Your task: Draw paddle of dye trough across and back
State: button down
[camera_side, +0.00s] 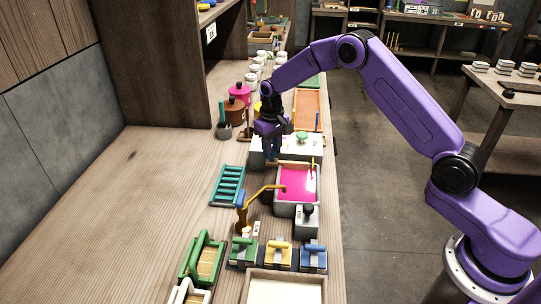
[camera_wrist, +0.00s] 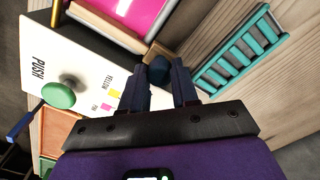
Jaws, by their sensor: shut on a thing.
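The dye trough (camera_side: 277,205) is a grey box filled with bright magenta dye; part of it shows at the top of the wrist view (camera_wrist: 128,14). A thin orange upright (camera_side: 313,164) stands at its back right; I cannot tell whether it is the paddle. My gripper (camera_side: 272,157) points down at the left end of the white panel, behind the trough. In the wrist view its fingers (camera_wrist: 159,76) are shut on a dark blue knob (camera_wrist: 158,68) by a small brown block. The knob is hidden in the side view.
The white panel (camera_wrist: 52,68) bears a green button (camera_wrist: 58,95), the word PUSH and yellow and pink labels. A teal rack (camera_side: 228,185) lies left of the trough. Several coloured clamps stand in front. Bare wood lies left.

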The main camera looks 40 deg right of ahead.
jog(key=shift+w+d+r, duration=0.1)
jog(key=shift+w+d, duration=0.1)
jog(key=shift+w, duration=0.05)
jog(key=c, duration=0.8)
grip_release()
jog(key=shift+c, duration=0.2)
notch_tip(320, 180, up, 17)
jog(key=shift+r, duration=0.2)
jog(key=shift+s, duration=0.1)
